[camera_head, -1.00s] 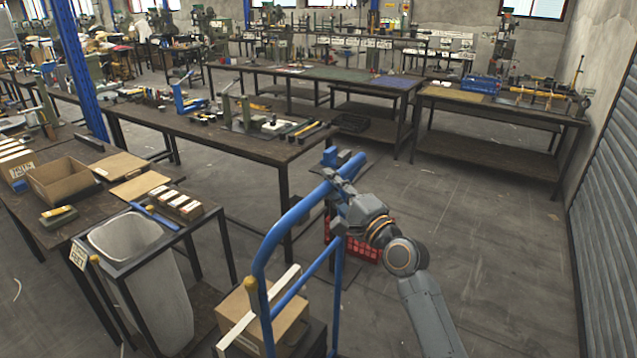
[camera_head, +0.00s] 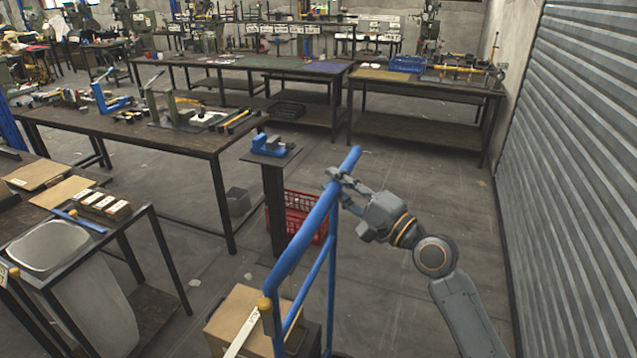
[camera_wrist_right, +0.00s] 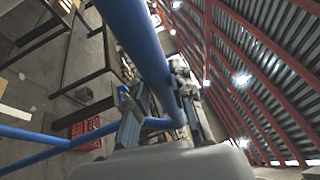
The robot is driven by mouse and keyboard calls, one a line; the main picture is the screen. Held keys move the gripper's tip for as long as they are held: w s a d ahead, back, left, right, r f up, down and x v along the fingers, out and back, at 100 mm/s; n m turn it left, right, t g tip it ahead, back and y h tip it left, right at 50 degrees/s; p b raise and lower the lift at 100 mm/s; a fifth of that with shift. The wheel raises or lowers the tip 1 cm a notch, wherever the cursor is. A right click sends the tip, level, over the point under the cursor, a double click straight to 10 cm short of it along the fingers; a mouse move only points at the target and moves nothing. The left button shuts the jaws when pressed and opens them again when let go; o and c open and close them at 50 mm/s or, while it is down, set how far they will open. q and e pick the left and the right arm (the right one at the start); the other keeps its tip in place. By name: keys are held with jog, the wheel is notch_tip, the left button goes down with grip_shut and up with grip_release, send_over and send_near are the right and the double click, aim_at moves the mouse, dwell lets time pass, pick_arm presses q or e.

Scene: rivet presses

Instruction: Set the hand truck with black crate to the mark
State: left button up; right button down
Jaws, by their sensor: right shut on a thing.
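The hand truck (camera_head: 300,235) has a blue tubular frame and stands in the lower middle of the head view. My right gripper (camera_head: 340,182) is shut on the upper part of its blue frame. In the right wrist view the blue tube (camera_wrist_right: 140,40) runs between the fingers of my right gripper (camera_wrist_right: 165,103). A cardboard box (camera_head: 245,312) rides low on the hand truck. A dark part beside and below it (camera_head: 308,340) may be the black crate; most of it is hidden. No floor mark can be made out. My left gripper is not in view.
A vise on a pedestal (camera_head: 275,190) and red crates (camera_head: 300,212) stand just beyond the hand truck. A workbench (camera_head: 180,140) is at left, and a bin table (camera_head: 130,225) at lower left. A ribbed shutter (camera_head: 570,170) lines the right. Floor between (camera_head: 430,190) is clear.

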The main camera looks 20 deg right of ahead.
jog(key=shift+s+d+f, duration=0.1)
jog(key=shift+s+d, duration=0.2)
jog(key=shift+d, duration=0.05)
jog(key=c, duration=1.1)
grip_release()
jog(key=shift+w, duration=0.1)
jog(key=v, duration=1.2)
